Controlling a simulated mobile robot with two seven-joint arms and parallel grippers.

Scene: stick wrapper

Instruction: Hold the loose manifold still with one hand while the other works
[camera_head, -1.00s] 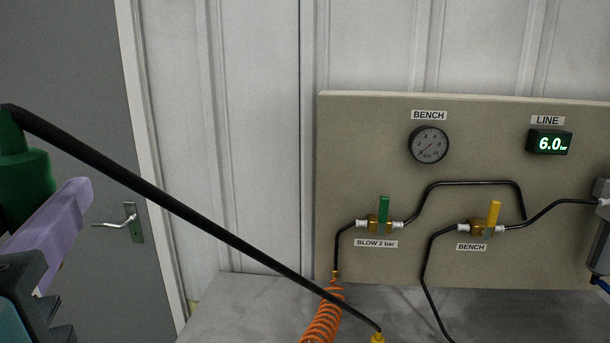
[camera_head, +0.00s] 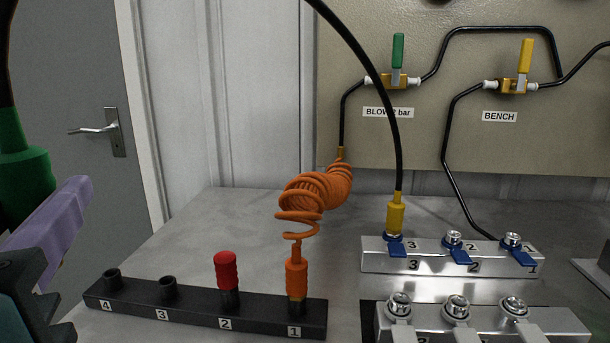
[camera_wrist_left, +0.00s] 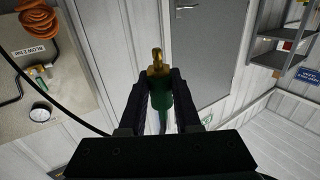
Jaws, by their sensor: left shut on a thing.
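Two silver manifolds are at the right of the head view. The back manifold (camera_head: 375,262) has ports marked 3, 2 and 1 with blue levers. The front manifold (camera_head: 560,322) has three metal fittings with tags and is cut off below. I cannot tell which is loose. A yellow connector (camera_head: 396,214) stands upright in port 3 of the back one, with a black hose (camera_head: 377,75) rising from it. My left gripper (camera_head: 50,225) is shut on a green connector (camera_head: 25,178) at the left edge, clear of both manifolds; its brass tip (camera_wrist_left: 157,60) shows in the wrist view. My right gripper is out of view.
A black rack (camera_head: 262,313) marked 4 to 1 lies on the grey bench (camera_head: 190,245), with a red plug (camera_head: 227,270) in 2 and an orange connector (camera_head: 297,272) on a coiled hose in 1. The valve panel (camera_head: 440,150) stands behind. Bench behind the rack is clear.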

